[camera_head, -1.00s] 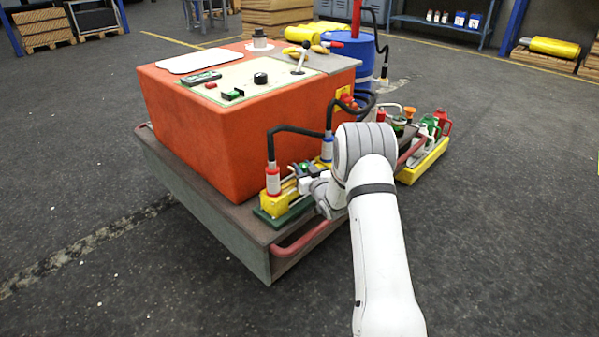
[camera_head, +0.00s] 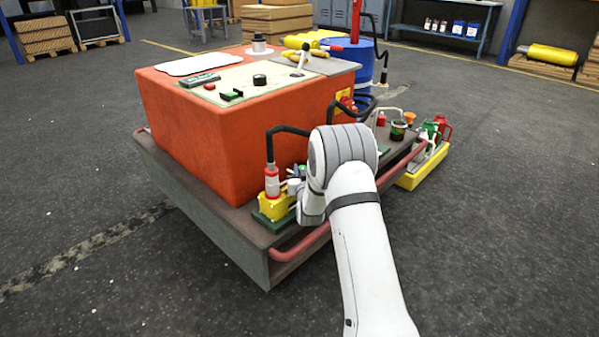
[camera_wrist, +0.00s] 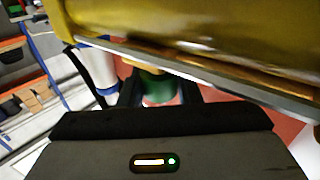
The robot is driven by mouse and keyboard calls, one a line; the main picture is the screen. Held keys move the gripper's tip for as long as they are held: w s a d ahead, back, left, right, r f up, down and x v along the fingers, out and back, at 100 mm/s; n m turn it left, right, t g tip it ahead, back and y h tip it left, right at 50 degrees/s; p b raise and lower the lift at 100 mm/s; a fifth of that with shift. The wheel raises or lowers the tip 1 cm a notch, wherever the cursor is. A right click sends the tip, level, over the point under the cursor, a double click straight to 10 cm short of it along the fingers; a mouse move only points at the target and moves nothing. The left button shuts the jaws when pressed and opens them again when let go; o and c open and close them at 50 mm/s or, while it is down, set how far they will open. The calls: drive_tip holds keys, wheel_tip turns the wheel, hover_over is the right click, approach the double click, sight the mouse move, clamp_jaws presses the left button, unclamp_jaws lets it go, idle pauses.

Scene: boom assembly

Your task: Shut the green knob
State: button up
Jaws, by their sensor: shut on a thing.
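In the wrist view, the green knob (camera_wrist: 157,86) sits between the two dark fingers of my gripper (camera_wrist: 157,92), which is shut on it. Only part of the knob shows; the gripper body hides its lower side. A large yellow block surface fills the top of that view, close above the fingers. In the head view, the yellow block (camera_head: 274,206) stands on a green base plate at the cart's near corner. My white arm covers much of it, and the fingers and knob are not clear there.
A red-and-white hose fitting (camera_head: 272,182) stands on the yellow block, with a black hose curving up from it. The orange cabinet (camera_head: 200,135) is just left. A red rail (camera_head: 300,243) runs along the cart edge under my arm.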

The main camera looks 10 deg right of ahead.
drive_tip(key=shift+f, duration=0.15)
drive_tip(key=o, duration=0.9)
drive_tip(key=shift+o, duration=0.2)
drive_tip(key=shift+s, duration=0.15)
drive_tip(key=s+p, duration=0.2)
drive_tip(key=s, duration=0.5)
drive_tip(key=shift+s+a, duration=0.25)
drive_tip(key=shift+a, duration=0.05)
